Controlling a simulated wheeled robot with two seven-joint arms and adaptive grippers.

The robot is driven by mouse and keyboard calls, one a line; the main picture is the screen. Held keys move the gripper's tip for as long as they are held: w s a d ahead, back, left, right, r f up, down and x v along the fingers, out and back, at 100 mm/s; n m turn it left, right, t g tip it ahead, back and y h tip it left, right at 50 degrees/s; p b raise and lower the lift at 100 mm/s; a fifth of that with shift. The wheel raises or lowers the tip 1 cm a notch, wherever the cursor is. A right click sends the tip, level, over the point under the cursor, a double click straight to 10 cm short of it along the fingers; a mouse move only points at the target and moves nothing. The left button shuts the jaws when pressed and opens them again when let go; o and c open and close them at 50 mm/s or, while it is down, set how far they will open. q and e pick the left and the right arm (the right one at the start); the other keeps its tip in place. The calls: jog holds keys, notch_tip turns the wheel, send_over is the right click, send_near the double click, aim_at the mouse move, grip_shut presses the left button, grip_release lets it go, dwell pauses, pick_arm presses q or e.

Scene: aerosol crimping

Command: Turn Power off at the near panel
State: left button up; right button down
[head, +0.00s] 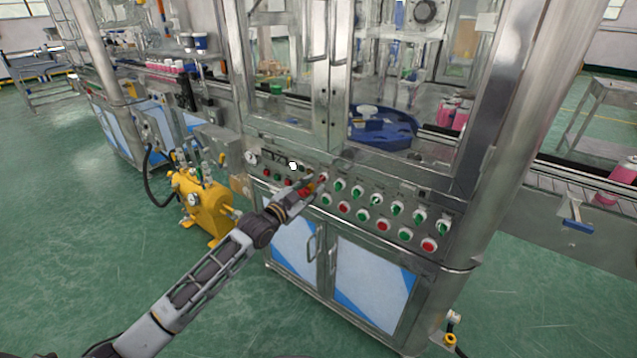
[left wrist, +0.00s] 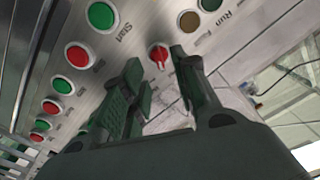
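The near panel (head: 448,207) is a sloped metal face on the machine, with rows of red and green controls. In the left wrist view, a red rotary knob (left wrist: 158,56) with a pale pointer line sits on this panel (left wrist: 133,47). Its label is too unclear to read. My left gripper (head: 310,186) is at the panel's left part in the head view and hides some controls. In the left wrist view, my left gripper (left wrist: 156,62) is open, its fingers to either side of the knob with gaps showing. Contact cannot be told. My right gripper is out of view.
A green button (left wrist: 101,16) marked Start, a red button (left wrist: 78,55) and a brown button (left wrist: 189,21) near "Run" lie close by. Cabinet doors (head: 370,282) are below the panel. A yellow tank unit (head: 203,208) stands left on open green floor.

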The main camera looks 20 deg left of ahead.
aim_at(320, 181)
pick_arm(q)
jog(key=shift+x, duration=1.85)
jog(key=shift+w+d+b, duration=0.1)
jog(key=shift+w+b, duration=0.2)
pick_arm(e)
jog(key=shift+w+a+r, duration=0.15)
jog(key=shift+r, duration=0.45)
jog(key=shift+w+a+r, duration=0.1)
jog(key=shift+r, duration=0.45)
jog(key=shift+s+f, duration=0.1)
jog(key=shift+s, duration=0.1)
pick_arm(q)
jog(key=shift+c, duration=0.6)
grip_shut()
